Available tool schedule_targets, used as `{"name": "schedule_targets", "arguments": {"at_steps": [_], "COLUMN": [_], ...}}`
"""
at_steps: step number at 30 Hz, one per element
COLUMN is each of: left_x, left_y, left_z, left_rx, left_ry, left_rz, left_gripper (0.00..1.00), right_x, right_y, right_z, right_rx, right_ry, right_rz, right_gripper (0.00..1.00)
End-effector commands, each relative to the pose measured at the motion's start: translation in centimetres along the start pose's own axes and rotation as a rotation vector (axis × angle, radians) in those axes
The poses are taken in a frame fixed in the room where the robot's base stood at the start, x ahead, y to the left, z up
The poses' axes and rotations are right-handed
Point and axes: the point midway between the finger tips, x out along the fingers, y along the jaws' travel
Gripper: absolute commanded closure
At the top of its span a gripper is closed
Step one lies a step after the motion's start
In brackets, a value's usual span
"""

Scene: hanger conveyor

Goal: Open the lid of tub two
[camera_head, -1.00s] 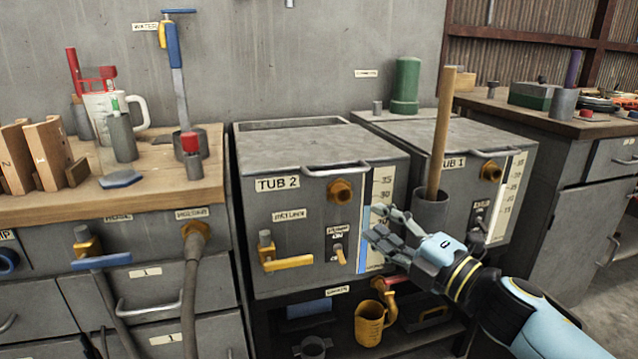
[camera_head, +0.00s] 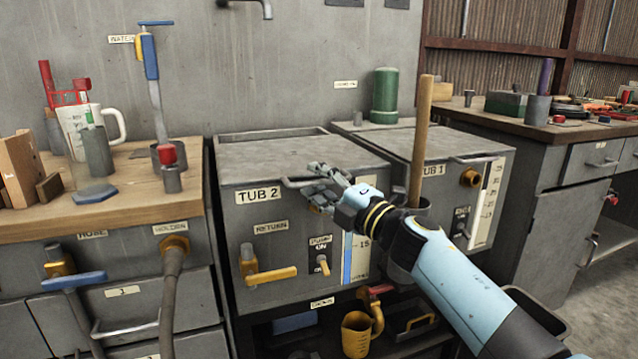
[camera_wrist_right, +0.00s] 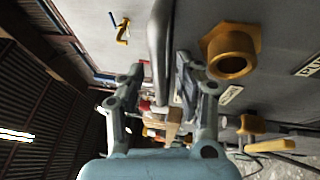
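Tub two (camera_head: 295,215) is a grey metal box labelled TUB 2, and its flat grey lid (camera_head: 270,160) lies closed. A metal bar handle (camera_head: 292,184) runs along the lid's front edge. My right gripper (camera_head: 322,186) is at this handle, its fingers covering the handle's middle part in the head view. In the right wrist view, the handle (camera_wrist_right: 158,45) runs between the two spread fingers of my right gripper (camera_wrist_right: 160,88), with gaps on both sides. Whether a finger touches it, I cannot tell. My left gripper is not in view.
Tub one (camera_head: 440,185) stands to the right, with a wooden stick (camera_head: 420,140) upright before it, close to my right arm. A yellow lever (camera_head: 270,275) and a pump switch (camera_head: 323,265) are on tub two's front. A wooden bench (camera_head: 110,200) is at left.

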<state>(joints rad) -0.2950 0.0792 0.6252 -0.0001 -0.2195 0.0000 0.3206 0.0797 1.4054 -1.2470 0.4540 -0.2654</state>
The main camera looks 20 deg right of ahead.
Motion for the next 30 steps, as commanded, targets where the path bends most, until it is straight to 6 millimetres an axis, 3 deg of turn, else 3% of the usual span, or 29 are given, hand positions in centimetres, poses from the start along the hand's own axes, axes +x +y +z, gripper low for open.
{"name": "schedule_targets", "arguments": {"at_steps": [5, 13, 30], "left_x": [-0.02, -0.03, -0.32], "left_y": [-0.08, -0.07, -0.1], "left_z": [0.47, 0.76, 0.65], "left_rx": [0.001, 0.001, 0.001], "left_ry": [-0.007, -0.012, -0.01], "left_rz": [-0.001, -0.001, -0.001], "left_gripper": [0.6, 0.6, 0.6], "right_x": [-0.02, -0.05, -0.04], "right_y": [-0.03, -0.04, 0.22], "right_z": [0.0, 0.01, 0.09], "right_rx": [0.0, 0.0, 0.003], "right_ry": [0.0, 0.0, -0.001], "right_rz": [-0.001, -0.001, -0.002], "right_gripper": [0.66, 1.0, 1.0]}}
